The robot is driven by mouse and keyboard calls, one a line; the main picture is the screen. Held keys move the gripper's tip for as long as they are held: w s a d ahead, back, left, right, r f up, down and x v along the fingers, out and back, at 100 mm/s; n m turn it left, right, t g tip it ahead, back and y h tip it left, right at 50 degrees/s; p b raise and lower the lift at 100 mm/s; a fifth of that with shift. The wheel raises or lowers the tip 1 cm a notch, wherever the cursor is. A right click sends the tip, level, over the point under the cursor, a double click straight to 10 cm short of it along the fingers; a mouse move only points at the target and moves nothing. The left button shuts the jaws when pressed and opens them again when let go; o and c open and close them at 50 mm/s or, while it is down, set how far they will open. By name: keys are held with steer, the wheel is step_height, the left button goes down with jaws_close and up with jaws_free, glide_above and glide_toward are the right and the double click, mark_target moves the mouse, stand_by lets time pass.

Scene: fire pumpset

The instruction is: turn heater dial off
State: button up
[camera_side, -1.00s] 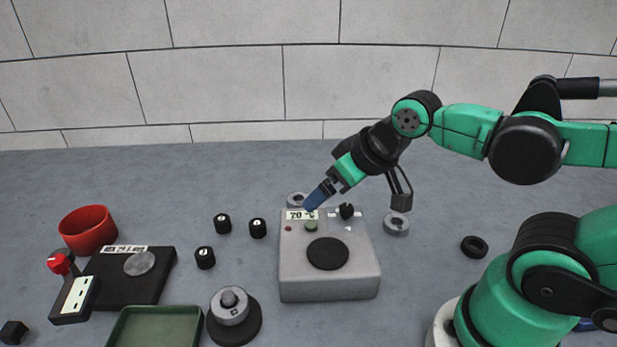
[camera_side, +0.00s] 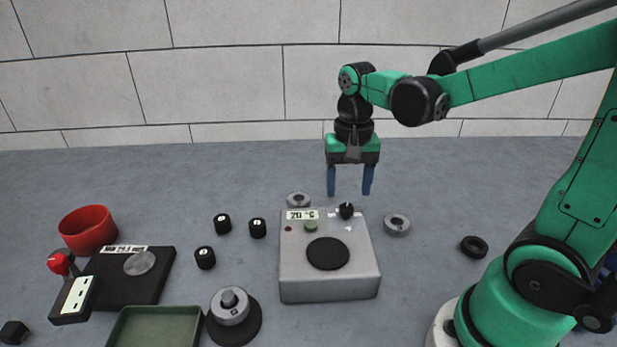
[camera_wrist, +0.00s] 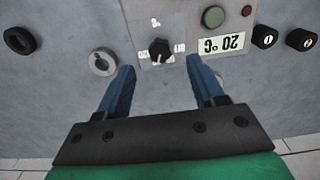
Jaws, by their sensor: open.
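The heater (camera_side: 294,272) is a grey box with a round dark plate on top, a display reading 20 °C, a green button and a small red light. Its black dial (camera_side: 346,210) sits at the back right corner of the top. The dial also shows in the wrist view (camera_wrist: 159,50), beyond and between my fingertips, with small white label marks around it. My gripper (camera_side: 349,193) points down above and slightly behind the dial, with blue fingers apart and nothing between them. In the wrist view my gripper (camera_wrist: 160,68) straddles the dial's line without visible contact.
Grey rings (camera_side: 397,225) and (camera_side: 298,199) lie right of and behind the heater. Small black weights (camera_side: 257,228) stand to its left. A black ring (camera_side: 474,246) lies right. A red bowl (camera_side: 88,229), black scale (camera_side: 124,280) and green tray (camera_side: 153,328) are farther left.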

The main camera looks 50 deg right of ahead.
mark_target(347, 206)
steer(key=shift+f, duration=1.9)
jaws_close()
